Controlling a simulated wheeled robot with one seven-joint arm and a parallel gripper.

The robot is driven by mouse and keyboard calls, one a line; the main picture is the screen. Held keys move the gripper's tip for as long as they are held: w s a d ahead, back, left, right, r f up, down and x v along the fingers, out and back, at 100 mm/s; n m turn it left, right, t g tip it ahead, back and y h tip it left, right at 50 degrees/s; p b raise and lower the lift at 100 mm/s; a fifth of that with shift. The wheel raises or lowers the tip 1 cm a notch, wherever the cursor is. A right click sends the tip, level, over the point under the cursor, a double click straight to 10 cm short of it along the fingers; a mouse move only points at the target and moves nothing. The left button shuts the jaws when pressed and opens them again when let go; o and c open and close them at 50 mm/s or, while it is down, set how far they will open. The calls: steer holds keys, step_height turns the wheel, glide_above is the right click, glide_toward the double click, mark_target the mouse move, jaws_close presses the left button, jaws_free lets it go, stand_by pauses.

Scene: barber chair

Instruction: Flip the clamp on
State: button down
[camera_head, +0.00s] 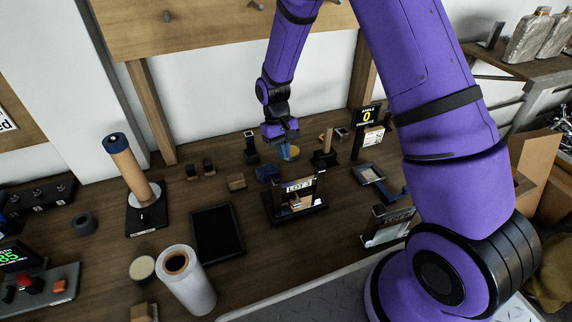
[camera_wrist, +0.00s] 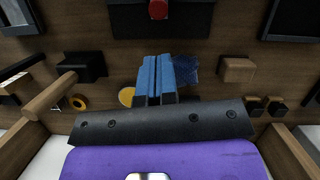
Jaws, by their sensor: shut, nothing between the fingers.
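My gripper (camera_head: 288,155) is over the middle of the bench, pointing down, with its blue fingers shut and empty. In the wrist view its fingers (camera_wrist: 157,62) lie side by side. No part is clearly recognizable as the clamp. A black fixture with a "LOT" plate (camera_head: 299,187) stands in front of my gripper. In the wrist view a black body (camera_wrist: 185,20) with a red rounded tip (camera_wrist: 158,9) lies beyond the fingertips, apart from them; it may be the same fixture. A dark blue block (camera_head: 267,173) is close beside the fingers and shows in the wrist view (camera_wrist: 187,69).
A wooden block (camera_head: 236,181), a black tray (camera_head: 217,232) and a white roll (camera_head: 187,280) are to the left. A wooden-topped stand (camera_head: 325,157) and a display reading 0 (camera_head: 366,116) are to the right. A yellowish disc (camera_wrist: 126,96) lies near my fingers.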

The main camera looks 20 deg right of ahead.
steer(key=shift+v, duration=0.9)
steer(key=s+d+r+t, duration=0.2)
steer(key=s+r, duration=0.2)
steer(key=r, duration=0.8)
steer(key=s+d+r+t, duration=0.2)
steer(key=s+r, duration=0.2)
steer(key=r, duration=0.7)
steer(key=s+d+r+t, duration=0.1)
steer(key=s+r, duration=0.2)
steer(key=s, duration=0.3)
steer(key=s+d+r+m+t, duration=0.1)
steer(key=s+r+t, duration=0.1)
steer(key=s+r, duration=0.2)
steer(key=s+d+r+t, duration=0.1)
steer(key=s+r, duration=0.3)
steer(key=s, duration=0.6)
steer(key=shift+s+d+m+t+y, duration=0.3)
steer(key=shift+m+t, duration=0.1)
steer(key=shift+t, duration=0.1)
